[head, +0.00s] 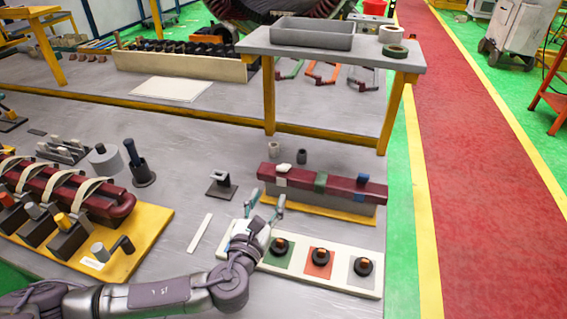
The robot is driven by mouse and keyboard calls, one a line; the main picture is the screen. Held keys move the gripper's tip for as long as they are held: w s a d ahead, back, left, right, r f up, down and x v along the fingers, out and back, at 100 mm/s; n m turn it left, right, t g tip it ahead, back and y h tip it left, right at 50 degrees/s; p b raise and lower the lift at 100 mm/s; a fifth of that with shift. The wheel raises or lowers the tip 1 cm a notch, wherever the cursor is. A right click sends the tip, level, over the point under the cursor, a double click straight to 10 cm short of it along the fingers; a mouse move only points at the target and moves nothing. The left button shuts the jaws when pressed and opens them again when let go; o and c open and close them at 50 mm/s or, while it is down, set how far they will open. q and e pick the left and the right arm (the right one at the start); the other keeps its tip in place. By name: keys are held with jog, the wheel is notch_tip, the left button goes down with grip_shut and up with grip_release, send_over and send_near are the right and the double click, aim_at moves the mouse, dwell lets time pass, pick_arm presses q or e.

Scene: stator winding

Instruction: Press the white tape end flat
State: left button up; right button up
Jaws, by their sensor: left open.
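A dark red bar (340,187) lies on a grey block with a yellow base. A small white lump (284,167) sits on top of the bar near its left end, above a pale band on the front face; it looks like the white tape end, but is too small to tell whether it lies flat or stands up. My left gripper (266,203) is open, its two teal-tipped fingers spread and pointing toward the bar. It is in front of the bar's left end, apart from the lump, with nothing seen between the fingers. My right gripper is out of view.
A white board (378,283) with green, red and grey squares carrying black knobs lies beside my left wrist. A small grey stand (221,188) is left of the bar. A raised grey shelf (330,47) with a tray and tape rolls stands behind. A yellow-based coil fixture (152,236) is at left.

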aim_at(284, 168)
pick_arm(q)
jog(key=w+d, duration=0.1)
jog(key=w, duration=0.7)
jog(key=w+d+p, duration=0.1)
jog(key=w, duration=0.3)
jog(key=shift+d+r, duration=0.1)
jog(key=shift+d, duration=0.25)
jog(key=shift+w, duration=0.55)
jog(key=c, duration=1)
jog(key=shift+d+f, duration=0.1)
jog(key=shift+f, duration=0.1)
jog(key=b, duration=0.1)
jog(key=t+b, duration=0.1)
jog(key=b, duration=0.1)
jog(key=shift+s+f+b, duration=0.1)
jog(key=shift+f+b, duration=0.15)
jog(key=shift+b, duration=0.05)
jog(key=shift+r, duration=0.25)
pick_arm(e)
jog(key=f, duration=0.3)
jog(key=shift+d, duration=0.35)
